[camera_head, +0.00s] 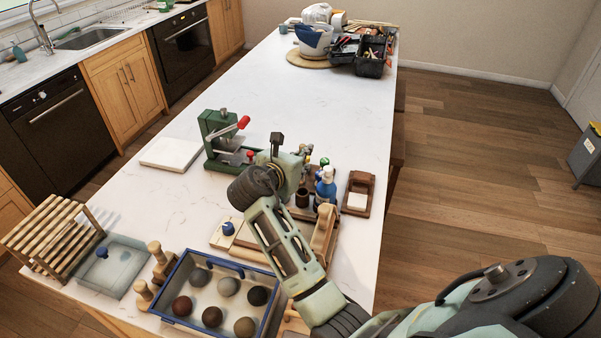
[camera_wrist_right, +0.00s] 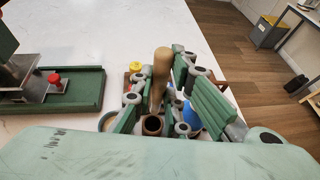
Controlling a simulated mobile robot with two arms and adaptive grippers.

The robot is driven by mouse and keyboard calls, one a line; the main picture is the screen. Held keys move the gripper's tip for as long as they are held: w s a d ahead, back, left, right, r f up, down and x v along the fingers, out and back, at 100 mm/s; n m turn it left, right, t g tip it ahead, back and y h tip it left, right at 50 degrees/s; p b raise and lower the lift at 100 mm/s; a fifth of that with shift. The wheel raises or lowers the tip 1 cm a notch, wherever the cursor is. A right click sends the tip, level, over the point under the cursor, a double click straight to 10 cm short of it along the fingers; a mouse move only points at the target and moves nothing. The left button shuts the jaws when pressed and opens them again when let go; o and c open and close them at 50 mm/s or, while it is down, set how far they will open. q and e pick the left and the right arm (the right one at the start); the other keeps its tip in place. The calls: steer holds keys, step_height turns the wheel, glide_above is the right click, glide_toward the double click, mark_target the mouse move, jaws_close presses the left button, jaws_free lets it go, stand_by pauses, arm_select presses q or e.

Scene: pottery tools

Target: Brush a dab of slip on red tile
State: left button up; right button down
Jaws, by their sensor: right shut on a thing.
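My right gripper (camera_head: 298,160) is over the tool group on the right side of the white island. In the right wrist view, the gripper (camera_wrist_right: 166,95) is shut on a light wooden handle (camera_wrist_right: 161,72), which looks like the brush. The handle stands nearly upright between the finger pads; its bristles cannot be made out. A small dark brown pot (camera_head: 302,197) stands just below the gripper, and it also shows in the wrist view (camera_wrist_right: 153,125), close to the handle. Whether it holds slip cannot be seen. I cannot pick out a red tile. My left gripper is out of view.
A blue bottle (camera_head: 326,186) and a brown wooden frame with a pale inset (camera_head: 358,196) stand right of the gripper. A green press (camera_head: 217,140) with a red knob is to the left. A blue-rimmed tray (camera_head: 180,321) of clay balls is in front.

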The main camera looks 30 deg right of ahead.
step_height(320, 180, up, 8)
steer(key=p, duration=0.6)
steer(key=shift+f, duration=0.15)
